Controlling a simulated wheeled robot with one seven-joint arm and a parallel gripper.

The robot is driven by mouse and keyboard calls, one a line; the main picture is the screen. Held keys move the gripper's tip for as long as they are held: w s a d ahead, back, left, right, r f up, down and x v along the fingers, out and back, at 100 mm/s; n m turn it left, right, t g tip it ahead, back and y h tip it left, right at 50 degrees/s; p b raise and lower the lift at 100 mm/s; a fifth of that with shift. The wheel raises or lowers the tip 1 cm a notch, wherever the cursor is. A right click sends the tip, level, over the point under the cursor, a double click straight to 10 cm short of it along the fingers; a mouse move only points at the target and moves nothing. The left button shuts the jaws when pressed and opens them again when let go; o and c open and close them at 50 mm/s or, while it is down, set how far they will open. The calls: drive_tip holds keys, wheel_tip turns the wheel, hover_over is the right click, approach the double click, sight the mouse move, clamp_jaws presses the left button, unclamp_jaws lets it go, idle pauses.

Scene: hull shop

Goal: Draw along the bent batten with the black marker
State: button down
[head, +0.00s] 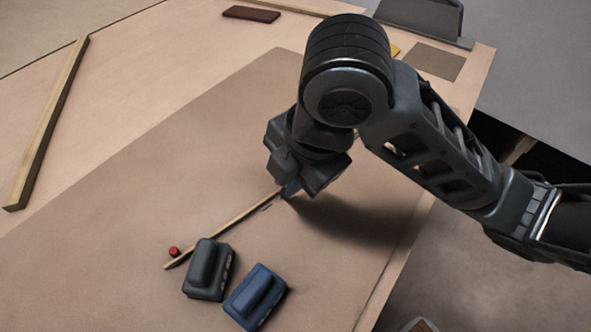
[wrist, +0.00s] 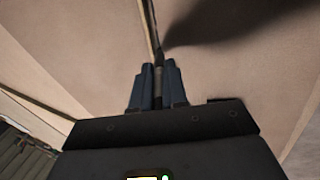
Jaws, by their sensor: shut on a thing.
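The batten (head: 222,226) is a thin light wooden strip on the brown sheet; its visible part looks nearly straight in the head view. Its far end is hidden by my gripper. In the wrist view the batten (wrist: 148,22) runs up from the fingertips. My gripper (head: 289,190) is low over the sheet at the batten's far visible end. Its blue fingers (wrist: 159,72) are shut on the black marker (wrist: 159,60), which shows as a dark upright shape between them. I cannot tell whether the marker tip touches the sheet.
A red peg (head: 174,252) is beside the batten's near end. A black weight (head: 207,270) and a blue weight (head: 255,297) stand close by. A wooden bar (head: 48,125) lies at the left and a dark red block (head: 251,14) at the back. The sheet's left part is clear.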

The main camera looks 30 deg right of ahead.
drive_tip(key=shift+a, duration=0.3)
drive_tip(key=shift+a, duration=0.4)
drive_tip(key=shift+s+a, duration=0.1)
drive_tip(key=shift+a, duration=0.1)
drive_tip(key=shift+a, duration=0.5)
drive_tip(key=shift+r, duration=0.1)
wheel_tip(320, 180, up, 13)
drive_tip(key=p, duration=1.1)
drive_tip(key=shift+p, duration=0.4)
idle(0.5)
